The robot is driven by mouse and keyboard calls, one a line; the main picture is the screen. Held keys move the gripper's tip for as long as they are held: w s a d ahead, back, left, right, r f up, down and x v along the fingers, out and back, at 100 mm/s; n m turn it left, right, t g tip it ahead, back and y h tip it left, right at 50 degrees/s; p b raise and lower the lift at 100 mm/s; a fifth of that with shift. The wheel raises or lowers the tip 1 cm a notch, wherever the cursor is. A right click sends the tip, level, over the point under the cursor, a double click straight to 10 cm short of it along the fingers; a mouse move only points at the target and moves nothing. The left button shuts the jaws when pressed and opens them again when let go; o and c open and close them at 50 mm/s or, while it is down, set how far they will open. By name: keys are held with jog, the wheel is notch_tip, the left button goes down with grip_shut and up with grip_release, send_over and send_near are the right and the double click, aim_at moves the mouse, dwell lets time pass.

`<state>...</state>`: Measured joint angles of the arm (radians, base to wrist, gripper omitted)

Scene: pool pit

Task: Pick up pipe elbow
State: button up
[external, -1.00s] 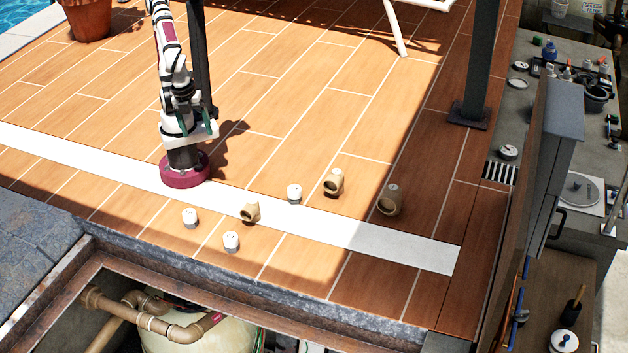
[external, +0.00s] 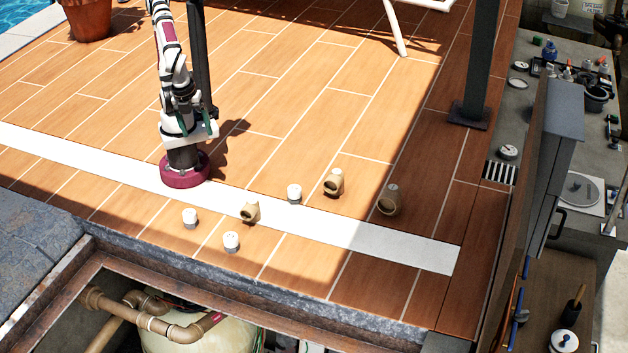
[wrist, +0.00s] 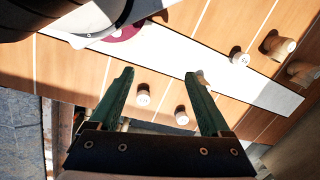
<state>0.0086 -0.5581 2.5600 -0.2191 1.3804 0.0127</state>
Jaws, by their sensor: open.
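Three tan pipe elbows are on the deck in the external view: one (external: 250,211) on the white strip's near edge, one (external: 334,182) beyond the strip, and one (external: 390,200) farther right. In the wrist view, two elbows show at the upper right, one (wrist: 278,46) above the other (wrist: 302,73). A third tan piece (wrist: 203,77) is mostly hidden behind my right finger. My gripper (wrist: 159,74) is open and empty, its two green fingers wide apart above the deck.
Three short white-topped fittings stand nearby: two on the near side (external: 190,218) (external: 231,242) and one by the strip (external: 294,194). An open pit with pipes (external: 170,325) lies below the deck's front edge. A dark post (external: 478,70) stands at the right.

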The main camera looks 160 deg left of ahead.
jog(key=shift+o, duration=1.3)
